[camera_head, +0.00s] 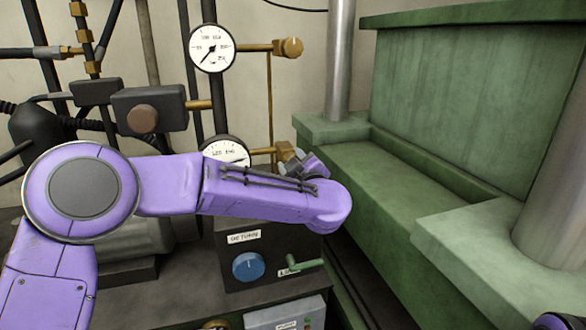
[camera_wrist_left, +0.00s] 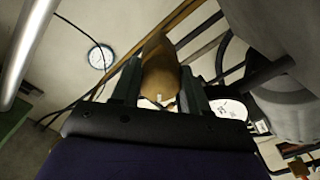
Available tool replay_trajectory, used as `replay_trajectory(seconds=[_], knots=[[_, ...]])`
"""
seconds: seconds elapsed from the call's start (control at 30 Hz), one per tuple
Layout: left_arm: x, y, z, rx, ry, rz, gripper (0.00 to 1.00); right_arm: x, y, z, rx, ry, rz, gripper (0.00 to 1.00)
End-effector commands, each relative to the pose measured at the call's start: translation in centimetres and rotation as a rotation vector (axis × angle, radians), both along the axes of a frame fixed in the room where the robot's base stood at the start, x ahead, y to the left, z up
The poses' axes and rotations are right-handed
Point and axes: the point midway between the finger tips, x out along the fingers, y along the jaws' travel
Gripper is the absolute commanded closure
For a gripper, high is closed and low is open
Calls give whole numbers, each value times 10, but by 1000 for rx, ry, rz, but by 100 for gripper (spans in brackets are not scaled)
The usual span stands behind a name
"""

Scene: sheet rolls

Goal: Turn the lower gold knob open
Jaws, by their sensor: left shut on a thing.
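The lower gold knob (camera_head: 286,152) sits on a brass pipe to the right of the lower dial gauge (camera_head: 225,153), partly hidden by my left arm and gripper. My left gripper (camera_head: 302,160) is at this knob, its fingers mostly hidden behind my wrist in the head view. In the left wrist view, the knob (camera_wrist_left: 161,82) stands between the two dark fingers of my left gripper (camera_wrist_left: 160,70), which is shut on it. The lower gauge also shows there (camera_wrist_left: 228,108). My right gripper is not in view.
The upper gold knob (camera_head: 290,47) and upper gauge (camera_head: 211,48) are above. Below my arm is a dark control box (camera_head: 240,262) with a blue dial (camera_head: 249,266) and green lever (camera_head: 308,264). A large green press (camera_head: 440,190) fills the right side.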

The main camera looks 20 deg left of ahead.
Motion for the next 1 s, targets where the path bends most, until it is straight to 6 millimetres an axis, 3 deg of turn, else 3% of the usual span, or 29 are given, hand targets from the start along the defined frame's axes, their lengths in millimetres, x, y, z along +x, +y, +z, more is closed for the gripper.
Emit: replay_trajectory(seconds=[0.6, 1.0], knots=[[0, 0, -4, -457, -308, 0, 86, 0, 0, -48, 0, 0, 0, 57], [0, -1, -2, -617, -415, -1, 86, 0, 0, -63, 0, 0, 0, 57]])
